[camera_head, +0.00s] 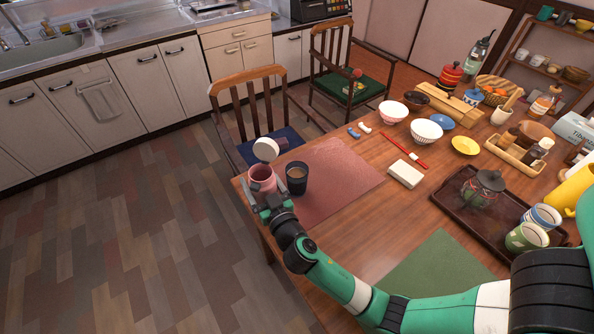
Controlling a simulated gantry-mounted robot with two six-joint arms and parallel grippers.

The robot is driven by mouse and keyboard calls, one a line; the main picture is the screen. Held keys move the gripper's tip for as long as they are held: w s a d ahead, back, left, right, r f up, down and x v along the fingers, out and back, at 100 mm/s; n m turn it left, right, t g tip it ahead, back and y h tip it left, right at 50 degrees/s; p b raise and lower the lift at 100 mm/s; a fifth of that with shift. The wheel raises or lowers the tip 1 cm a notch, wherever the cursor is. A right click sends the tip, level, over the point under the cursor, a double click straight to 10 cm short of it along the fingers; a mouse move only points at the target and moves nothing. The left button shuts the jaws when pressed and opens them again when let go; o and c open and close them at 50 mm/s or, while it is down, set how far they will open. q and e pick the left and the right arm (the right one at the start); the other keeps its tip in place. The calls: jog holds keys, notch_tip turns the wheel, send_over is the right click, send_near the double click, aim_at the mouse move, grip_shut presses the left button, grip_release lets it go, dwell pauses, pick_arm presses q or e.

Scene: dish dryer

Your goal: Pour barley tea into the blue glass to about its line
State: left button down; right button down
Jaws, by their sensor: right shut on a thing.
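My right gripper (263,207) is at the near left corner of the table, shut on a pink mug-like vessel (261,179) at its lower side. A dark tumbler (297,178) with a paler rim stands upright just right of the pink vessel. I cannot tell if this tumbler is the blue glass; its line and contents are too small to make out. A white round piece (266,149) with a dark part beside it shows tilted just above the pink vessel; I cannot tell whether they touch. My left gripper is not in view.
A pink mat (340,180) lies under the tumbler, on the wooden table. Bowls, a red-handled utensil (406,152) and a white block (404,174) lie farther right. A dark tray (470,225) holds a lantern-like pot and cups. A yellow pitcher (570,190) is at the right edge.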

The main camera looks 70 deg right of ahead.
aim_at(258, 170)
jog(key=shift+r, duration=0.1)
notch_tip(258, 170, up, 5)
jog(key=p, duration=0.4)
